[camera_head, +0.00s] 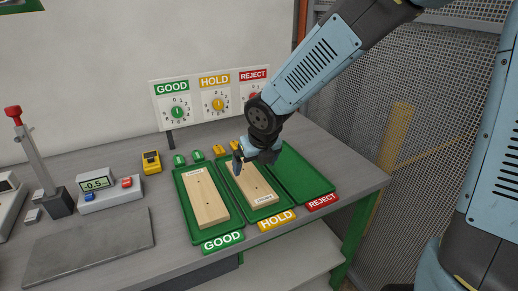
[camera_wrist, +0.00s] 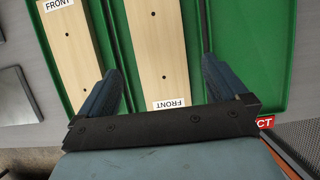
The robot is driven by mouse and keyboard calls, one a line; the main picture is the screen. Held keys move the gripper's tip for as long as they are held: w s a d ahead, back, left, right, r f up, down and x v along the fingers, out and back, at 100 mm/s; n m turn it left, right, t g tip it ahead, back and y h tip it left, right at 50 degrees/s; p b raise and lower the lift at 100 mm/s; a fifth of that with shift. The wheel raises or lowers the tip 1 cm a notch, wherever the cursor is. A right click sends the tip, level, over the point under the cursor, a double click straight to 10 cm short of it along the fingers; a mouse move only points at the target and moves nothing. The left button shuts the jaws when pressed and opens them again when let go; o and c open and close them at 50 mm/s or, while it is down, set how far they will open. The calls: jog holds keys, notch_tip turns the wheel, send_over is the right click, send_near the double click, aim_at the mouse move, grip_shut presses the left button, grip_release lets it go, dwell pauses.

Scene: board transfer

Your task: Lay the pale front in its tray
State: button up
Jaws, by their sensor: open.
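Two pale wooden boards marked FRONT are in view. One pale board (camera_head: 205,199) lies in the green GOOD tray (camera_head: 184,212), its label at the far end. The other pale board (camera_head: 250,184) lies in the HOLD tray (camera_head: 279,208), its label at the near end. The wrist view shows the GOOD board (camera_wrist: 72,45) at left and the HOLD board (camera_wrist: 160,55) in the middle. My gripper (camera_head: 257,162) is over the HOLD tray's far part. In the wrist view my gripper (camera_wrist: 161,65) is open, its fingers on either side of the HOLD board; contact cannot be told.
The REJECT tray (camera_head: 305,178) at right is empty. A sign with GOOD, HOLD and REJECT dials (camera_head: 213,98) stands behind the trays. A grey plate (camera_head: 90,248), a display box (camera_head: 108,193) and a red-topped post (camera_head: 38,155) occupy the bench's left side.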

jog(key=v, duration=0.6)
jog(key=shift+r, duration=0.3)
jog(key=shift+s, duration=0.15)
jog(key=s+d+r+m+t+h, duration=0.1)
jog(key=d+r+m, duration=0.3)
jog(key=d+m, duration=0.55)
jog(key=s+d+r+m+h, duration=0.1)
jog(key=s+d+r+m, duration=0.15)
jog(key=d+m, duration=0.7)
jog(key=s+d+r+m, duration=0.2)
jog(key=s+d+m, duration=0.2)
jog(key=m, duration=0.7)
jog(key=s+d+r+m, duration=0.2)
jog(key=s+d+m, duration=0.3)
jog(key=m, duration=0.6)
jog(key=shift+d+r+m+t, duration=0.25)
jog(key=shift+d+m+t, duration=0.05)
jog(key=shift+d+m, duration=0.1)
